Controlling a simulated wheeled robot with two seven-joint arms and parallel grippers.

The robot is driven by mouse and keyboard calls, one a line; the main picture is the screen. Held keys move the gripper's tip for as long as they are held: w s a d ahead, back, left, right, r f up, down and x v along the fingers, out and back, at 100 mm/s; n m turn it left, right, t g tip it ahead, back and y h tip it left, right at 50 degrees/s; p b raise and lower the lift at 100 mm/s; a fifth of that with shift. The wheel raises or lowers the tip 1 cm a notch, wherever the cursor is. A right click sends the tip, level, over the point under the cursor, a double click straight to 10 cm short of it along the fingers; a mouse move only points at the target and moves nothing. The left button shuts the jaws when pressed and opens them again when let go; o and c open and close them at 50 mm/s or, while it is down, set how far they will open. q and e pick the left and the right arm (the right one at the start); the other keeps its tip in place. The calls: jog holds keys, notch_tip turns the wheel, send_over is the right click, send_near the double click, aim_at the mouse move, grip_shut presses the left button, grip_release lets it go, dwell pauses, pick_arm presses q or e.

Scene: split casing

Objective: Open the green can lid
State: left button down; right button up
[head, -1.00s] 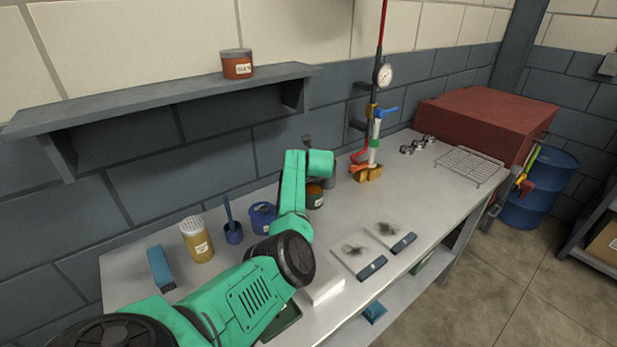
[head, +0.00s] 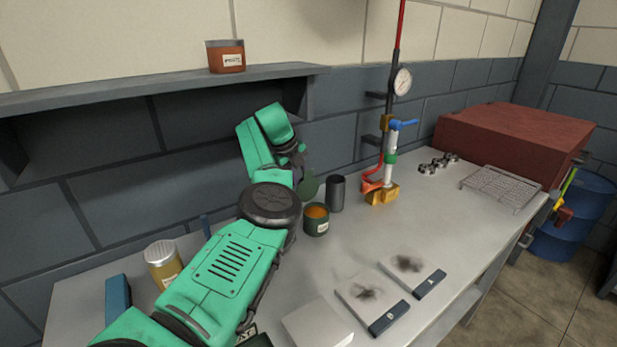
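The green can (head: 317,225) stands upright on the bench, its top open and orange contents showing. Its round green lid (head: 308,188) is off the can, tilted nearly on edge in the air just above and behind it. My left arm reaches in from the left. My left gripper (head: 302,168) is at the lid's upper edge and appears shut on it, though the fingers are small and partly hidden by the wrist. My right gripper is not in view.
A dark grey cup (head: 336,193) stands close behind the can. A yellow shaker (head: 162,264) and blue block (head: 118,299) are at left. Two stained plates (head: 372,312) lie in front. A pipe stand (head: 382,192) rises to the right. An orange jar (head: 226,58) sits on the shelf.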

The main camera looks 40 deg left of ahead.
pick_arm(q)
jog(key=shift+a+f+h, duration=0.1)
jog(key=shift+f+h, duration=0.1)
jog(key=shift+h, duration=0.1)
jog(key=shift+f, duration=0.1)
jog(key=c, duration=0.7)
grip_release()
jog(key=shift+w, duration=0.15)
jog(key=shift+a, duration=0.1)
